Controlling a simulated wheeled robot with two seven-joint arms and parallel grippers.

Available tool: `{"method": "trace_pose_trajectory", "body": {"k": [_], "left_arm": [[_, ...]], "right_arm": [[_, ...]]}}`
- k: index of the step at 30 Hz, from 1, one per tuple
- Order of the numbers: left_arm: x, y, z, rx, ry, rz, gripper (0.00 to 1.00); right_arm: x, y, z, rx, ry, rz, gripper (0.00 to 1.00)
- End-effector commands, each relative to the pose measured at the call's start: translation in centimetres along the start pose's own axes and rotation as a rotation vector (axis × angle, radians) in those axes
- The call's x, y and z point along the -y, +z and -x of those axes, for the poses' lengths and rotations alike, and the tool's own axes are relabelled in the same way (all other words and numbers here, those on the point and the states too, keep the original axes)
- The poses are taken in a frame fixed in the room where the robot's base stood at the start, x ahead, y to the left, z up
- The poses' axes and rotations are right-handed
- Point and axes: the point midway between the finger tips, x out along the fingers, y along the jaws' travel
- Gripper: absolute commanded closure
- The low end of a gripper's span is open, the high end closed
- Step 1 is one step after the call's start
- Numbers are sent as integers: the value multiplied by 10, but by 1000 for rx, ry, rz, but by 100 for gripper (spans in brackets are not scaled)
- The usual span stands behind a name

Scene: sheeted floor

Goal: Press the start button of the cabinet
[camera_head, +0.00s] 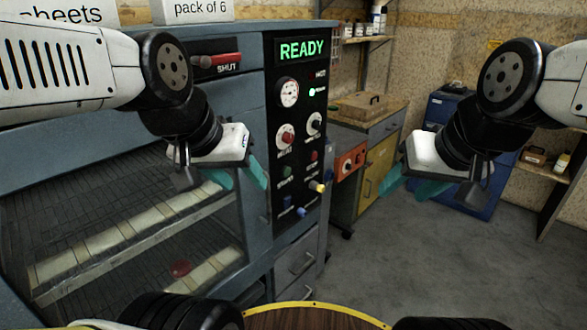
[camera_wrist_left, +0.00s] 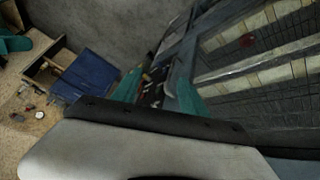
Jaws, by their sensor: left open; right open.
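The blue-grey cabinet (camera_head: 255,110) stands at the left in the head view. Its black control panel (camera_head: 298,110) has a lit green READY display (camera_head: 302,50), a gauge, a red knob (camera_head: 286,136), a dark knob and several small buttons. These include a green button (camera_head: 287,171), a red button (camera_head: 313,155), a yellow button (camera_head: 317,187) and a blue one (camera_head: 287,202). Their labels are too small to read. My left gripper (camera_head: 240,176) is open and empty, in front of the cabinet left of the panel. My right gripper (camera_head: 412,186) is open and empty, right of the panel.
A red handle (camera_head: 216,60) marked SHUT sits on the cabinet. Sheets lie on racks behind the cabinet's mesh front. A workbench (camera_head: 365,130) with a yellow door and a blue unit (camera_head: 450,105) stand behind. The grey floor (camera_head: 395,265) at right is clear.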

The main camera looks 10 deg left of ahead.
Motion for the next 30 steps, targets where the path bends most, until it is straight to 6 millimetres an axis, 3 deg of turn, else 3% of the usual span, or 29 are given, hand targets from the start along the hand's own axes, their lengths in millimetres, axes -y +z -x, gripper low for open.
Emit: {"method": "trace_pose_trajectory", "body": {"k": [1,7,30], "left_arm": [[0,0,0,0,0,0,61],[0,0,0,0,0,0,100],[0,0,0,0,0,0,100]], "right_arm": [[0,0,0,0,0,0,48],[0,0,0,0,0,0,48],[0,0,0,0,0,0,48]]}}
